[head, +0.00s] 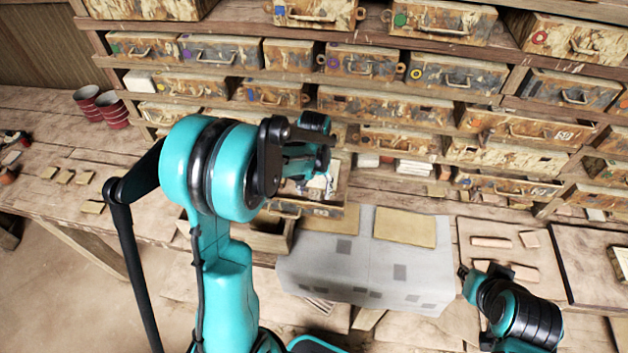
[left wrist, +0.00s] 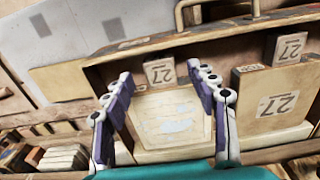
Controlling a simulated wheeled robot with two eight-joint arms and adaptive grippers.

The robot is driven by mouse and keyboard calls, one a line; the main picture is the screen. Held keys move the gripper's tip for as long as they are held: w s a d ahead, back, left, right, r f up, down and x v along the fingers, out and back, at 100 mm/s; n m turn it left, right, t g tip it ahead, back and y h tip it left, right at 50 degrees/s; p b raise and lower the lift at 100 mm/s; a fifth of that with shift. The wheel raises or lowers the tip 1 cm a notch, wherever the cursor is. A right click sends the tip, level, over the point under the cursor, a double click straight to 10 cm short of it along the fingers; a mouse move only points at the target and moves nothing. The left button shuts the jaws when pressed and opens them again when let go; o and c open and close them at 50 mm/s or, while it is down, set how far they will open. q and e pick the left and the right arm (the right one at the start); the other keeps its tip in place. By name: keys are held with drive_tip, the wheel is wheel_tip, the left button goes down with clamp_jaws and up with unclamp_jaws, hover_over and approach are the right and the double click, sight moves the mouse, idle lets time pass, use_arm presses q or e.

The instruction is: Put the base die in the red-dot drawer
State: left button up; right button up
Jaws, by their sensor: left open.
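A pulled-out drawer (left wrist: 105,68) holds a pale square block (left wrist: 170,122) with whitish patches, and wooden blocks marked 27 (left wrist: 270,100). I cannot tell for sure which piece is the base die. My left gripper (left wrist: 161,76) is open, its purple fingers on either side of the pale block. In the head view my left gripper (head: 318,165) is over this open drawer (head: 318,210), and my arm hides part of it.
A grey sheet (head: 340,262) with dark squares and a tan board (head: 405,228) lies on the bench in front of the rack. Red cups (head: 100,107) stand at the left. A tray of pinkish blocks (head: 490,242) lies at the right.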

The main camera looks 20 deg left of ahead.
use_arm(q)
wheel_tip(320, 180, up, 11)
drive_tip(key=s+d+f+m+t+b, duration=0.1)
drive_tip(key=s+d+f+t+b, duration=0.2)
drive_tip(key=s+f+b, duration=0.4)
drive_tip(key=s+d+f+m+t+b, duration=0.1)
drive_tip(key=s+d+f+t+b, duration=0.2)
drive_tip(key=s+f+b, duration=0.5)
wheel_tip(320, 180, down, 3)
drive_tip(key=t+b, duration=0.1)
drive_tip(key=b, duration=0.4)
drive_tip(key=shift+d+m, duration=0.3)
drive_tip(key=shift+m, duration=0.1)
drive_tip(key=shift+s, duration=0.1)
